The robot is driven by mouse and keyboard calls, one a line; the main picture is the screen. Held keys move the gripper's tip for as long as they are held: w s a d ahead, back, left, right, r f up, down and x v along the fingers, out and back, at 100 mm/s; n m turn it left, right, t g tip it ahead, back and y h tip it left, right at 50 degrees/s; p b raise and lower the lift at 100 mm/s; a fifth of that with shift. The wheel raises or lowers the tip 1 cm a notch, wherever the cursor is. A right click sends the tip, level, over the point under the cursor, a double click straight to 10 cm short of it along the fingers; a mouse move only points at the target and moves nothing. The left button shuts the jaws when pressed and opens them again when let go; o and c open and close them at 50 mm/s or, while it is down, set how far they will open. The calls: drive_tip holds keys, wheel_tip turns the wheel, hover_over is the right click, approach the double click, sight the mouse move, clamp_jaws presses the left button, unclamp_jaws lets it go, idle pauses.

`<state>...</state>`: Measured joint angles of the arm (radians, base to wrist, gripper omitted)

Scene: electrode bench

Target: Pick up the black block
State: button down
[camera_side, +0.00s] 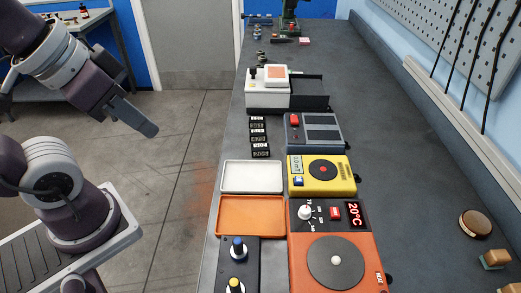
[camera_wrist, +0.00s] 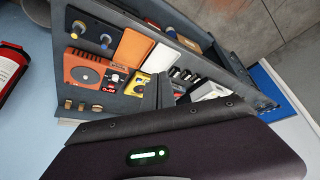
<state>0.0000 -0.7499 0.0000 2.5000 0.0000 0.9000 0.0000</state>
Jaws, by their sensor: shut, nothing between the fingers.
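Several small black blocks with white markings stand in a short column (camera_side: 259,137) on the bench, left of a grey device; I cannot tell which one the task means. In the wrist view they show small, as a row of dark blocks (camera_wrist: 182,75). My gripper (camera_side: 148,131) is shut and empty. It hangs over the floor to the left of the bench, well apart from the blocks. In the wrist view its fingers (camera_wrist: 158,92) show side by side, pointing toward the bench.
A white tray (camera_side: 252,177) and an orange tray (camera_side: 251,216) lie in front of the blocks. A yellow device (camera_side: 321,188), an orange hotplate (camera_side: 310,274) and a black knob box (camera_side: 252,262) stand nearby. A white instrument (camera_side: 268,99) stands behind. The bench's right side is mostly clear.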

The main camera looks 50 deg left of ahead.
drive_tip(key=c, duration=2.2)
unclamp_jaws()
drive_tip(key=c, duration=0.6)
unclamp_jaws()
drive_tip(key=shift+c, duration=0.2)
drive_tip(key=w+a+f+m+g+y, duration=0.3)
drive_tip(key=w+a+f+m+g, duration=0.1)
drive_tip(key=m, duration=0.1)
drive_tip(key=m+t+y, duration=0.3)
drive_tip(key=m+y, duration=0.4)
drive_tip(key=m, duration=0.7)
approach(261, 151)
drive_tip(key=s+a+r, duration=0.5)
drive_tip(key=s+a, duration=0.1)
drive_tip(key=a, duration=0.2)
drive_tip(key=w+d+f+m+t, duration=0.1)
drive_tip(key=f+m, duration=0.1)
drive_tip(key=w+d+f+m+t, duration=0.1)
drive_tip(key=w+d+f+m, duration=0.1)
drive_tip(key=f, duration=0.1)
drive_tip(key=w+d+f+m+t, duration=0.2)
drive_tip(key=f+m, duration=0.1)
drive_tip(key=x, duration=0.6)
drive_tip(key=shift+w+a+f, duration=0.1)
drive_tip(key=shift+w+a, duration=0.05)
drive_tip(key=shift+w, duration=0.35)
drive_tip(key=shift+c, duration=0.2)
